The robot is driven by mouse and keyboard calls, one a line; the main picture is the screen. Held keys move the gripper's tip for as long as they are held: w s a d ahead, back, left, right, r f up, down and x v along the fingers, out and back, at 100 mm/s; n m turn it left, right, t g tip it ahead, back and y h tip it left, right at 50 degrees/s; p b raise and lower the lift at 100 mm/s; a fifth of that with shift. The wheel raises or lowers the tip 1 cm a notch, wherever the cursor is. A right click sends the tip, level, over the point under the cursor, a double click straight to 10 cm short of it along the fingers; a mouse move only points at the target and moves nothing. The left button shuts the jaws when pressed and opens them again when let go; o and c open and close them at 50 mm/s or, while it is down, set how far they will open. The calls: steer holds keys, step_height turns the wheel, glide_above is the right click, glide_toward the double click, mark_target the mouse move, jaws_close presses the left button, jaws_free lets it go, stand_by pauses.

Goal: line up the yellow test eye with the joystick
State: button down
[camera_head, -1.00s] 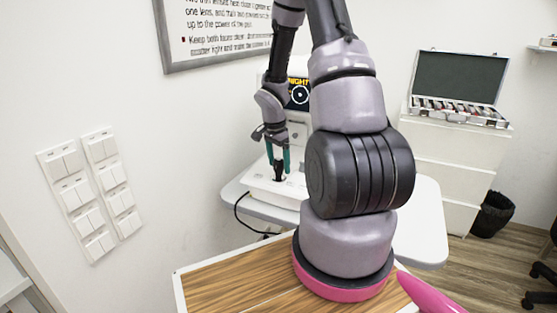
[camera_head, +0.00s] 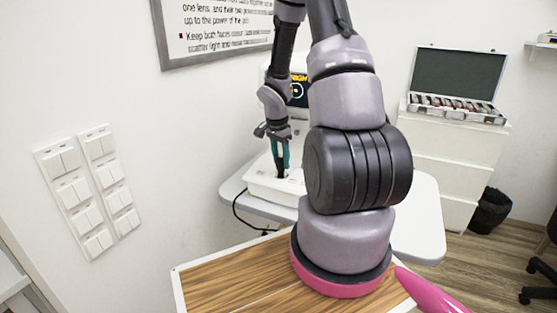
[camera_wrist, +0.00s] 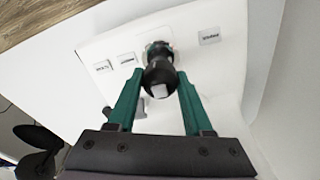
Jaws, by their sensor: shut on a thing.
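My gripper (camera_wrist: 160,85) is shut on the black joystick (camera_wrist: 158,75), one green finger on each side of its knob. In the head view my gripper (camera_head: 280,155) points down at the white joystick base (camera_head: 262,188). The joystick's lower part shows below the fingers. The dark screen (camera_head: 298,101) behind shows yellow lettering and a white ring (camera_head: 297,91). My arm hides the screen's right part. I cannot make out a yellow eye on it.
The base stands on a light grey table (camera_head: 425,225) with a black cable (camera_head: 240,215). A wooden-topped surface (camera_head: 215,280) is nearer. A white drawer cabinet (camera_head: 450,150) with an open lens case (camera_head: 455,85) stands at the right. Labelled buttons (camera_wrist: 208,36) flank the joystick.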

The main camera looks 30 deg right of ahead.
steer(key=shift+s+d, duration=0.25)
steer(key=shift+d, duration=0.4)
steer(key=shift+c, duration=1.1)
jaws_free()
steer(key=r, duration=0.3)
steer(key=a+r, duration=0.1)
steer(key=r, duration=0.7)
steer(key=shift+s+a+r, duration=0.15)
steer(key=shift+s+a, duration=0.1)
steer(key=s+a+r+n+t+y, duration=0.1)
steer(key=s+a+r+n+t, duration=0.2)
steer(key=r, duration=0.9)
steer(key=s+a+r+n+t+y, duration=0.2)
steer(key=s+a+r+n, duration=0.5)
steer(key=s+a+r, duration=0.4)
steer(key=s+r+t, duration=0.1)
steer(key=s, duration=0.3)
steer(key=shift+a+r+n+t+y, duration=0.25)
steer(key=shift+r+n+t+y, duration=0.05)
steer(key=shift+n, duration=0.1)
